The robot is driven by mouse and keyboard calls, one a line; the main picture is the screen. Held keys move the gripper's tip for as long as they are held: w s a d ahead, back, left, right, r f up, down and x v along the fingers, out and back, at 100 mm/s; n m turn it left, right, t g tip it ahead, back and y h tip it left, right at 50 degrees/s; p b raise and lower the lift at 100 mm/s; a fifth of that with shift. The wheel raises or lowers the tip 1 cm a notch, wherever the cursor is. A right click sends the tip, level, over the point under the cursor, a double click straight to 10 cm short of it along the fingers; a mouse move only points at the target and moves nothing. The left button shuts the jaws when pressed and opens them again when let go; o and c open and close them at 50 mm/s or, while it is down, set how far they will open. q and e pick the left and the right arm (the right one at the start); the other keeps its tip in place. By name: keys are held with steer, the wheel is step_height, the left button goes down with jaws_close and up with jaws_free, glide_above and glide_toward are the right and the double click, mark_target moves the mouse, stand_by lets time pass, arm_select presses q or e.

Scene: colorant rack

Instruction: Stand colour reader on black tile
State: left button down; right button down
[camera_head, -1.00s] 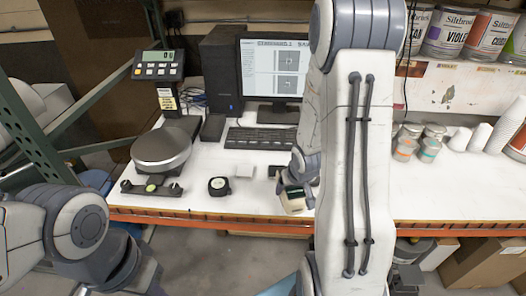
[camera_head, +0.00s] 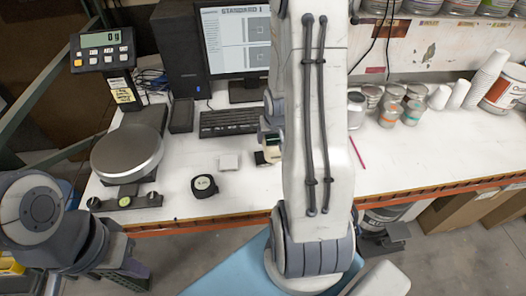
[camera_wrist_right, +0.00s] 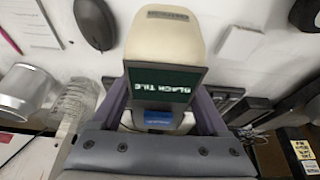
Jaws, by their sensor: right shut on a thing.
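The colour reader (camera_wrist_right: 165,45) is a cream block with a dark green screen reading "BLACK TILE", upside down in the right wrist view. My right gripper (camera_wrist_right: 160,118) is shut on it, one finger on each side. In the head view the reader (camera_head: 272,153) is mostly hidden by my right arm. The black tile (camera_head: 260,158) shows as a small dark patch on the table, just left of and below the reader. I cannot tell whether they touch. A white tile (camera_head: 229,161) lies to its left. My left gripper (camera_head: 128,268) is low at the left, its fingers unclear.
A black tape-measure-like object (camera_head: 204,186) lies near the front edge. A scale with a round pan (camera_head: 127,153) stands at the left. A keyboard (camera_head: 230,122) and monitor (camera_head: 236,40) are behind. Cans (camera_head: 390,105) and a red pencil (camera_head: 357,152) are right of my arm.

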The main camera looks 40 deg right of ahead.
steer(key=shift+w+a+f+p, duration=0.2)
steer(key=shift+w+p, duration=0.05)
steer(key=shift+w, duration=0.3)
steer(key=shift+w+a+f+p, duration=0.2)
steer(key=shift+w+p, duration=0.05)
steer(key=shift+w, duration=0.25)
steer(key=shift+w+f, duration=0.35)
steer(key=shift+f+p, duration=0.75)
steer(key=shift+f, duration=1.35)
steer(key=shift+f, duration=0.2)
jaws_free()
steer(key=shift+r, duration=0.1)
